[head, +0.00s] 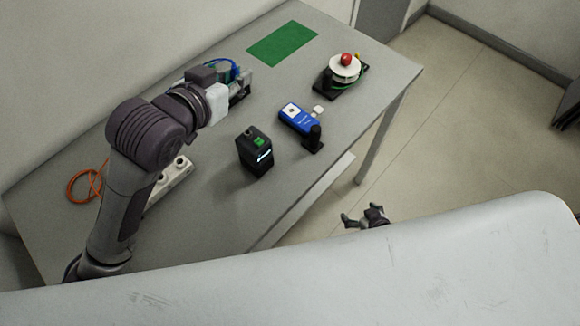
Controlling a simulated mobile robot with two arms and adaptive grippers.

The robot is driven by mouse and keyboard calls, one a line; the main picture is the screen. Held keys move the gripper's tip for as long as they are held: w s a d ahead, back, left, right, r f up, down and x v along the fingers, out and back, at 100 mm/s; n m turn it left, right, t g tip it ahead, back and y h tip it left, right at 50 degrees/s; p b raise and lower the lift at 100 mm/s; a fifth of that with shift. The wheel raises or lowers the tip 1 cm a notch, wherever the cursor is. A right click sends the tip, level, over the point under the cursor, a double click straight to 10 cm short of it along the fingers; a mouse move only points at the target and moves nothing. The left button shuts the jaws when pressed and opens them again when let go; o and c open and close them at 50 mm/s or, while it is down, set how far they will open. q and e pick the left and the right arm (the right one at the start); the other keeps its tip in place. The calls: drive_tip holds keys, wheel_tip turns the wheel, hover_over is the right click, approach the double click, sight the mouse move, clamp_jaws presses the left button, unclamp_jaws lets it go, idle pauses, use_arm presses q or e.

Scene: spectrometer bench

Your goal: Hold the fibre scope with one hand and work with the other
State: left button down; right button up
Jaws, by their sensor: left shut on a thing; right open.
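My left gripper (240,88) is low over the back of the table, partly hidden by its own wrist. It is shut on a dark and blue thing (224,69), mostly hidden; I cannot tell for sure that this is the fibre scope. A blue handheld device (298,117) with a white patch lies on the table to the right, beside a small black stand-like piece (314,138). My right gripper (362,218) is open and empty, off the table's front edge, apart from everything on the table.
A black box (255,152) with a green label stands mid-table. A green mat (283,43) lies at the back. A white disc-shaped device (345,68) with a red knob is near the right end. An orange cable (84,186) and a white socket strip (174,179) lie left.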

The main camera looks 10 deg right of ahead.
use_arm(q)
drive_tip(key=shift+w+d, duration=0.1)
use_arm(e)
drive_tip(key=w+a+r+t+y, duration=0.1)
drive_tip(key=w+r, duration=0.1)
drive_tip(key=r, duration=0.4)
drive_tip(key=w+a+r+t+y, duration=0.1)
drive_tip(key=w+a+r, duration=0.1)
drive_tip(key=r, duration=0.4)
drive_tip(key=w+a+r+n+t, duration=0.1)
drive_tip(key=w+r, duration=0.2)
drive_tip(key=r, duration=0.4)
drive_tip(key=shift+w+a+r+t+y, duration=0.1)
drive_tip(key=shift+w+a+t+y, duration=0.1)
drive_tip(key=shift+t+y, duration=0.15)
drive_tip(key=n+y, duration=0.4)
drive_tip(key=y, duration=0.1)
approach(255, 148)
wheel_tip(255, 148, down, 3)
drive_tip(key=w, duration=0.1)
drive_tip(key=x, duration=1.1)
drive_tip(key=shift+w+d+f, duration=0.2)
drive_tip(key=shift+w+f, duration=0.15)
drive_tip(key=c, duration=1.5)
use_arm(q)
drive_tip(key=shift+f, duration=2.1)
